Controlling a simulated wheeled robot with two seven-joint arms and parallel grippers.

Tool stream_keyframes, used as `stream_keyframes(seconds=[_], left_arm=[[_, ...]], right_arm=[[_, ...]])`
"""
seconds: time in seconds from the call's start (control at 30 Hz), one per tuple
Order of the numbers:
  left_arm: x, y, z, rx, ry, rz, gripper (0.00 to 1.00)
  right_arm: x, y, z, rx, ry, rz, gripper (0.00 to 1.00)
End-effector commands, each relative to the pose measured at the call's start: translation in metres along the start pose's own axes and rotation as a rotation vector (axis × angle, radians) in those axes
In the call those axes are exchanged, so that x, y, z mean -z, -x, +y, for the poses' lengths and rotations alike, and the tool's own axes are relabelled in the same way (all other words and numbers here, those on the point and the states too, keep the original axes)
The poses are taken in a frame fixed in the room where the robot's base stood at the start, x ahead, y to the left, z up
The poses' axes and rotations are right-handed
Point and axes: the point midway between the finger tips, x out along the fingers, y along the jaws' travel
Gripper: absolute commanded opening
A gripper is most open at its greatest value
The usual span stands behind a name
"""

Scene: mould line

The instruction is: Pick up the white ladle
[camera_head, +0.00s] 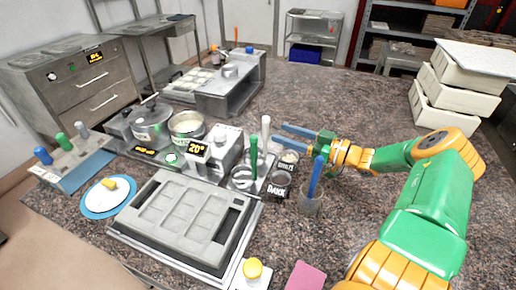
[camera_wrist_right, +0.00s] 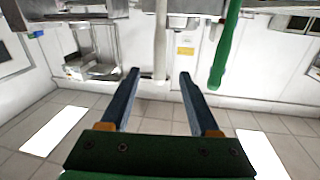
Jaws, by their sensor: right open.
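The white ladle (camera_head: 266,134) stands upright with its handle up, behind the green ladle (camera_head: 253,158), among the small bowls; its lower end is hidden. In the right wrist view the white handle (camera_wrist_right: 160,42) hangs into the gap between my fingertips. My right gripper (camera_head: 278,133) is open and empty, its two blue fingers pointing left at the white handle from its right side. In the wrist view the gripper (camera_wrist_right: 159,74) has one finger on each side of the handle's line; I cannot tell how deep the handle sits. The green handle (camera_wrist_right: 225,48) is outside the right finger. My left gripper is not in view.
A blue-handled tool (camera_head: 316,178) stands in a clear container just in front of my right gripper. A bowl labelled DARK (camera_head: 279,190) is close by. A grey mould (camera_head: 190,215) lies front left. White crates (camera_head: 455,98) are stacked at right; the counter behind the gripper is clear.

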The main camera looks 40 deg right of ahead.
Motion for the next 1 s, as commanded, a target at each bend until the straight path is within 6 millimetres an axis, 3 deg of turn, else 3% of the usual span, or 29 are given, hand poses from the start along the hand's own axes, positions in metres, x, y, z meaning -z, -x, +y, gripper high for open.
stream_keyframes(seconds=[0.17, 0.4, 0.67, 0.73, 0.9, 0.93, 1.0], left_arm=[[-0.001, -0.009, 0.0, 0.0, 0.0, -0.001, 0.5], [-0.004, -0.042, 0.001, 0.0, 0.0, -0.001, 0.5], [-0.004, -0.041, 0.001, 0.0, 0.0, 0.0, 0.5], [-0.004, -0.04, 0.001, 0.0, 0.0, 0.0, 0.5], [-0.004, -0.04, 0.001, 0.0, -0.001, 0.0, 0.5], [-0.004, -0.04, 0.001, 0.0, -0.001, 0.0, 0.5], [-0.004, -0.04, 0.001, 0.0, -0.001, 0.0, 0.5]], right_arm=[[0.002, -0.021, -0.001, 0.001, 0.0, 0.004, 0.62], [0.003, -0.058, -0.001, 0.0, 0.001, 0.0, 0.62], [0.011, -0.063, -0.001, -0.002, 0.001, 0.001, 0.62], [0.011, -0.063, -0.001, -0.002, 0.001, 0.001, 0.52], [0.011, -0.063, -0.001, -0.002, 0.001, 0.001, 0.06], [0.011, -0.063, -0.001, -0.002, 0.001, 0.001, 0.0], [0.011, -0.063, -0.001, -0.002, 0.001, 0.001, 0.0]])
